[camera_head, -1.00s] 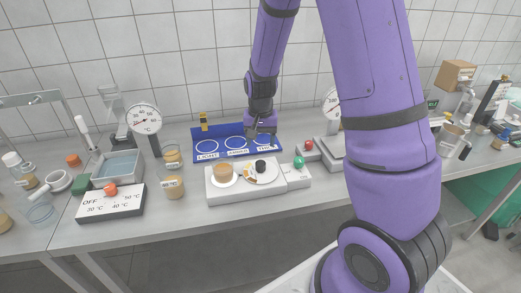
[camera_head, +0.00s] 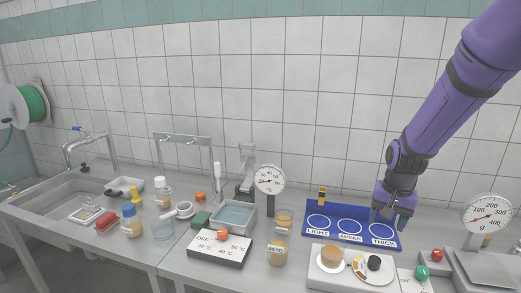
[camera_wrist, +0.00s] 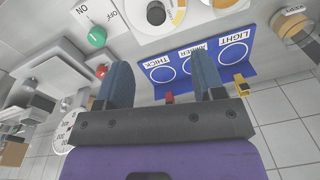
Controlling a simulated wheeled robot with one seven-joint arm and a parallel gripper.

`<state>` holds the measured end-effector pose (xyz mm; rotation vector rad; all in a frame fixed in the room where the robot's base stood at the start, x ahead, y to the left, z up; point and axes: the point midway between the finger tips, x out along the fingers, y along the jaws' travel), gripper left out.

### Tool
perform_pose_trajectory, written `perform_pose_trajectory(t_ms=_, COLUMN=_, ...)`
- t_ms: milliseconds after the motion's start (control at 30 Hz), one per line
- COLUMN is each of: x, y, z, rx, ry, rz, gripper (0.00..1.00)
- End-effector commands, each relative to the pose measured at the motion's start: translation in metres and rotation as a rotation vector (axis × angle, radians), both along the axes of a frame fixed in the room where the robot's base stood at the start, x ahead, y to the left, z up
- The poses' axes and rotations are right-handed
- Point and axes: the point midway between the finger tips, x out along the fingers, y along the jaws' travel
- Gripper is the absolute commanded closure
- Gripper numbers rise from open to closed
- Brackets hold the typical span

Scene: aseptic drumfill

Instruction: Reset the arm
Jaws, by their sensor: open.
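My purple arm reaches in from the upper right in the head view. My gripper (camera_head: 391,222) is above the right part of the blue board (camera_head: 352,236), near the circle labelled THICK. In the wrist view its two blue fingers (camera_wrist: 160,85) stand wide apart with nothing between them. The blue board also shows there (camera_wrist: 238,67), with circles labelled THICK, AMBER and LIGHT, all without jars.
A white device (camera_head: 330,278) with a jar and a dial stands in front of the board. A scale (camera_head: 482,268) is at the right. A water bath (camera_head: 232,216), a temperature control box (camera_head: 205,249) and jars (camera_head: 277,250) stand left. A sink (camera_head: 60,203) is farther left.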

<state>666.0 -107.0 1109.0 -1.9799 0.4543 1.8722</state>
Motion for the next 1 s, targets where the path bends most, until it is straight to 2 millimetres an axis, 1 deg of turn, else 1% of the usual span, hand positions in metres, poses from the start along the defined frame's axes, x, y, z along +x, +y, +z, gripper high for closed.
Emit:
perform_pose_trajectory(t_ms=33, x=-0.007, y=0.003, z=0.018, rx=0.005, ry=-0.025, rz=0.021, gripper=0.37)
perform_pose_trajectory(t_ms=200, x=-0.033, y=0.011, z=0.065, rx=0.011, ry=-0.086, rz=0.096, gripper=0.37)
perform_pose_trajectory(t_ms=367, x=-0.062, y=0.018, z=0.105, rx=0.006, ry=-0.145, rz=0.165, gripper=0.37)
perform_pose_trajectory(t_ms=500, x=-0.09, y=0.023, z=0.134, rx=-0.007, ry=-0.194, rz=0.227, gripper=0.37)
perform_pose_trajectory(t_ms=700, x=-0.135, y=0.029, z=0.168, rx=-0.037, ry=-0.264, rz=0.312, gripper=0.37)
perform_pose_trajectory(t_ms=800, x=-0.158, y=0.032, z=0.182, rx=-0.057, ry=-0.298, rz=0.353, gripper=0.37)
perform_pose_trajectory(t_ms=1000, x=-0.202, y=0.036, z=0.199, rx=-0.105, ry=-0.357, rz=0.426, gripper=0.37)
